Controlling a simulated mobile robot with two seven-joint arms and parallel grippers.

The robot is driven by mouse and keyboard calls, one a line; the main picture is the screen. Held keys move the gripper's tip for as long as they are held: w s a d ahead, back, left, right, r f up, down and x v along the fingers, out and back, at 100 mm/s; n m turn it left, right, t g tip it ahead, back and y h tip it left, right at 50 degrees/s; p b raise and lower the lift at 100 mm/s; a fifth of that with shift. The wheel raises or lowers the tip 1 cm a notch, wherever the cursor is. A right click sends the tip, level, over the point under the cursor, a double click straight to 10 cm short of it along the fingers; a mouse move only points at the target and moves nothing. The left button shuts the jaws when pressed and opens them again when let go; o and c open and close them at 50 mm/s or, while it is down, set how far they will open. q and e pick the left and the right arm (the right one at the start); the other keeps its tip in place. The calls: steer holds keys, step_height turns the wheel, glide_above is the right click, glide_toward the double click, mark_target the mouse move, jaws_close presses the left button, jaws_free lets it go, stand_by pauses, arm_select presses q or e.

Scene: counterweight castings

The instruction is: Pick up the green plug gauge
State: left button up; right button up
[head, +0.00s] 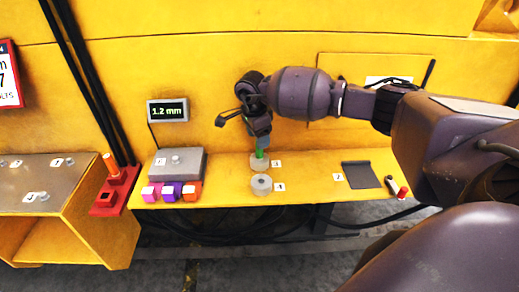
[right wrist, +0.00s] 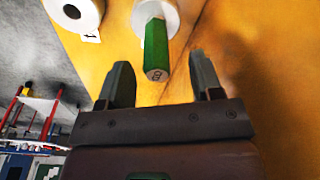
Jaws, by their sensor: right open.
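The green plug gauge (head: 259,153) stands upright in a pale round holder (head: 256,166) on the yellow ledge, partly hidden by my right gripper (head: 261,142) above it. In the right wrist view the green plug gauge (right wrist: 155,47) is a six-sided bar with a dark mark on its end, and its other end sits in the white ring of the holder (right wrist: 170,12). My right gripper (right wrist: 160,66) is open, and the gauge's free end shows between and just beyond its fingertips, with no finger seen touching it. My left gripper is not in view.
A grey ring (head: 261,184) lies just in front of the holder. To the left are a grey box (head: 178,163), small coloured blocks (head: 171,191) and a display (head: 168,111). A dark pad (head: 360,175) and a red cylinder (head: 402,192) are at right. The yellow wall rises close behind.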

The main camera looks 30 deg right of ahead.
steer(key=shift+s+d+f, duration=0.1)
steer(key=shift+f, duration=0.9)
steer(key=shift+s+d+f, duration=0.1)
steer(key=shift+f, duration=0.85)
jaws_close()
steer(key=shift+r, duration=0.15)
